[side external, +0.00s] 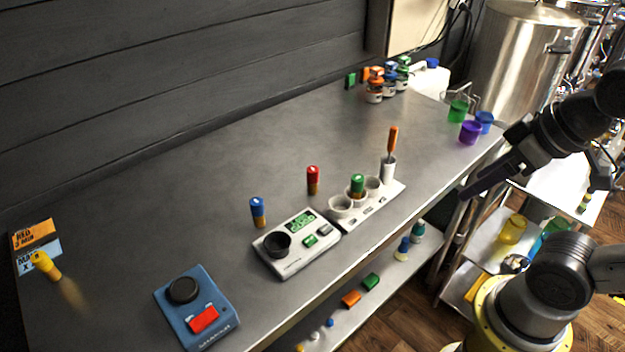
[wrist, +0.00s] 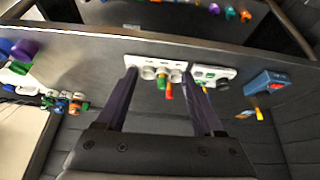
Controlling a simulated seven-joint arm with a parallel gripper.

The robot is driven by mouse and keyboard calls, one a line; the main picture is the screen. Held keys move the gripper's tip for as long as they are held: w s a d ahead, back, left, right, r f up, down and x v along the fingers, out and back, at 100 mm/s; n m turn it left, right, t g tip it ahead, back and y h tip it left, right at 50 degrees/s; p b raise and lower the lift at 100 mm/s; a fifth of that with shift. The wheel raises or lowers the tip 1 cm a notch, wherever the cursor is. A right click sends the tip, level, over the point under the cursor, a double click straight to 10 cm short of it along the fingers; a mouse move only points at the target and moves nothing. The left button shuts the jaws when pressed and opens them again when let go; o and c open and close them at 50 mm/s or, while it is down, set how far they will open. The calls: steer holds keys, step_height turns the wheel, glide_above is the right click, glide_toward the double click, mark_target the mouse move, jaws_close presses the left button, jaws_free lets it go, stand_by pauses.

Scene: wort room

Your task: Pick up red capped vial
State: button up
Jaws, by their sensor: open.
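The red capped vial (side external: 313,180) stands upright on the steel bench, behind the white rack and the white scale. In the wrist view the red capped vial (wrist: 169,91) shows between my fingers, beside the green capped vial. My gripper (side external: 466,193) is at the right of the side view, above the bench's front edge and well apart from the vial. In the wrist view my gripper (wrist: 160,74) has its two dark fingers spread wide with nothing held between them.
A green capped vial (side external: 357,186) sits in the white rack (side external: 372,208), with an orange-handled tool (side external: 392,142) at its end. A blue capped vial (side external: 258,212) stands left, near the scale (side external: 296,244). Several jars crowd the back. Purple cup (side external: 470,132) stands right. Mid-bench behind the vials is clear.

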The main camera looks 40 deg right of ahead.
steer(key=w+a+r+n+g, duration=0.1)
steer(key=w+r+n+g, duration=0.1)
steer(key=w+r+n, duration=1)
steer(key=n+g, duration=0.3)
steer(key=g, duration=0.1)
glide_above(313, 180)
steer(key=d, duration=0.1)
step_height(313, 180, down, 23)
steer(key=shift+w+d+f, duration=0.1)
steer(key=shift+f, duration=0.05)
steer(key=shift+w+a+f, duration=0.1)
steer(key=shift+w+f, duration=0.1)
steer(key=shift+f, duration=1.35)
steer(key=shift+w+a+f, duration=0.1)
steer(key=shift+w+f, duration=0.1)
steer(key=shift+f, duration=1.3)
jaws_close()
